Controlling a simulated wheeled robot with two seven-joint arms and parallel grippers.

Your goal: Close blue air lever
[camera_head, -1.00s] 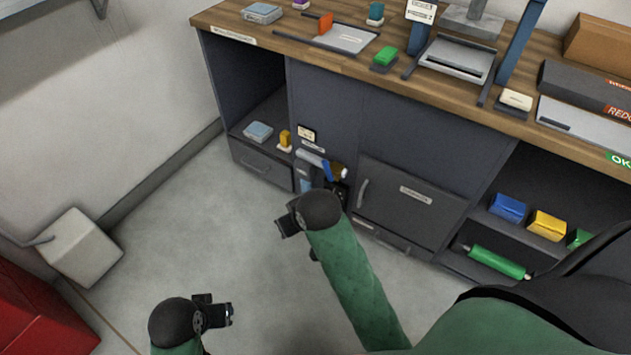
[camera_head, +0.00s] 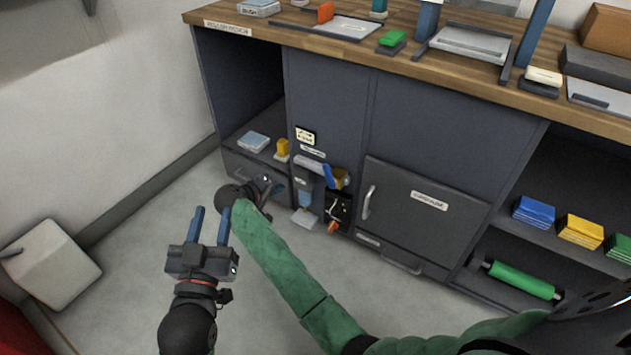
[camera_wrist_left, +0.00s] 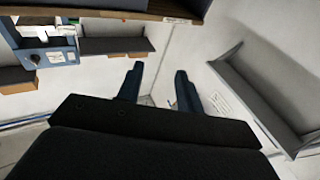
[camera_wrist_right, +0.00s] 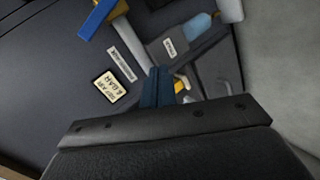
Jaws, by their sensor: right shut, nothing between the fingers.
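The blue air lever (camera_head: 328,175) is on a brass valve (camera_head: 341,179) at the end of a light pipe, low on the grey cabinet front. It stands tilted across the pipe's line. In the right wrist view the blue lever (camera_wrist_right: 98,19) is at the upper left. My right gripper (camera_head: 266,184) is left of the valve, apart from the lever. Its fingers are together and empty in the right wrist view (camera_wrist_right: 157,88). My left gripper (camera_head: 211,214) is further left, over the floor, with its two blue fingers apart and empty.
A filter unit with a blue bowl (camera_wrist_right: 198,27) hangs under the pipe. A label plate (camera_head: 305,136) is above it. An open shelf (camera_head: 238,146) is to the left and a handled door (camera_head: 425,205) to the right. The floor in front is clear.

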